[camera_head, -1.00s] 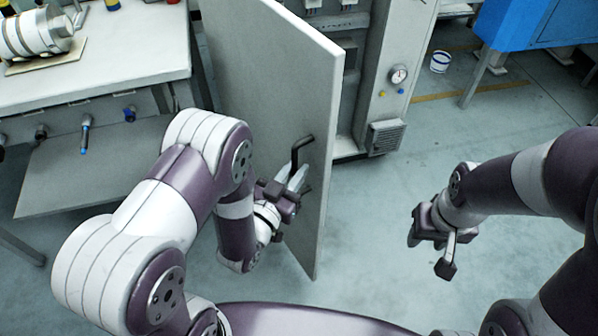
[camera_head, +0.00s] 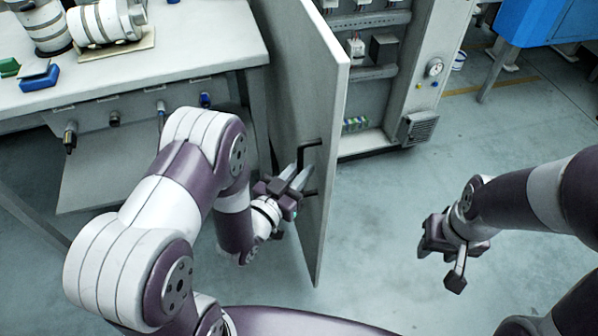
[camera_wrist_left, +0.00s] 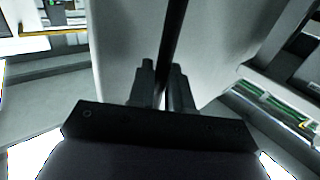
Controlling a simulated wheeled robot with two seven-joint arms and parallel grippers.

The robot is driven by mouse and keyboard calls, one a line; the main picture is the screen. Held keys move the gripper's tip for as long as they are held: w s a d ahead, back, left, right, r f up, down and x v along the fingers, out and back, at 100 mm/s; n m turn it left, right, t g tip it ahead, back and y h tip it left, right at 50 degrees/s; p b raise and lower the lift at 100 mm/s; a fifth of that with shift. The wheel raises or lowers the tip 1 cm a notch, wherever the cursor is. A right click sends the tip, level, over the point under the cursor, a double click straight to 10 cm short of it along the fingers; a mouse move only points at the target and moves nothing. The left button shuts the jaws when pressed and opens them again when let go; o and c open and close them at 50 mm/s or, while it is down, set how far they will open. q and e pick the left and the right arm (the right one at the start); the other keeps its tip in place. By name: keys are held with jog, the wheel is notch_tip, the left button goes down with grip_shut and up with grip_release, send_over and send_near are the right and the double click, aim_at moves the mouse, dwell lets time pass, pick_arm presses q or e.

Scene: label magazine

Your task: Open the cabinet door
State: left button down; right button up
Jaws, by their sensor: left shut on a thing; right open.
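The grey cabinet door (camera_head: 300,95) stands swung open towards me in the head view, with its edge facing right. Its dark bar handle (camera_head: 308,150) sticks out on the left face near the free edge. My left gripper (camera_head: 294,184) is shut on the handle; the wrist view shows both fingers (camera_wrist_left: 163,88) around the dark bar (camera_wrist_left: 176,40). The open cabinet (camera_head: 385,70) stands behind the door, its shelves and inside parts in sight. My right gripper (camera_head: 448,252) is open and empty over the floor at the right, away from the cabinet.
A workbench (camera_head: 180,70) with metal cylinders (camera_head: 105,22) stands at the left, close to the door and my left arm. A blue machine (camera_head: 540,20) stands at the back right. The floor (camera_head: 400,195) between door and right gripper is clear.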

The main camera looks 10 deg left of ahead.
pick_arm(q)
jog(key=shift+w+r, duration=0.15)
jog(key=c, duration=1.2)
grip_release()
jog(key=shift+w+a, duration=0.1)
